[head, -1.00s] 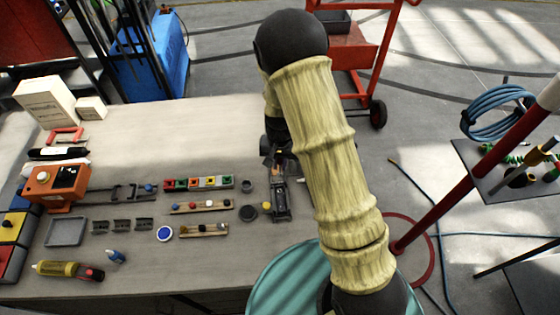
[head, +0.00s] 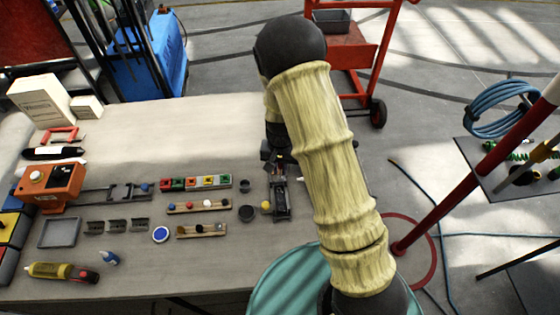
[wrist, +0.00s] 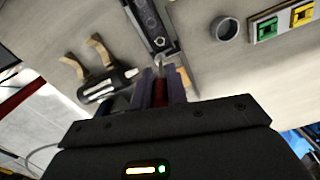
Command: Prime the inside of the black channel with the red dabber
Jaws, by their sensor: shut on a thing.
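My gripper (wrist: 162,76) is shut on the red dabber (wrist: 160,94); only a red strip of it shows between the purple fingers. The dabber's tip is hard to make out. Just ahead of the fingertips lies a long black channel (wrist: 148,22), with round details along its face. In the head view the black channel (head: 281,203) lies near the right end of the table, below my gripper (head: 277,160), which is partly hidden by my arm. I cannot tell whether the dabber touches the channel.
A dark cup (head: 246,213) and a row of coloured blocks (head: 195,183) stand left of the channel. Short dark channel pieces (head: 117,226) lie farther left. In the wrist view, a black-and-white bottle-like thing (wrist: 108,85) lies close left of the fingers.

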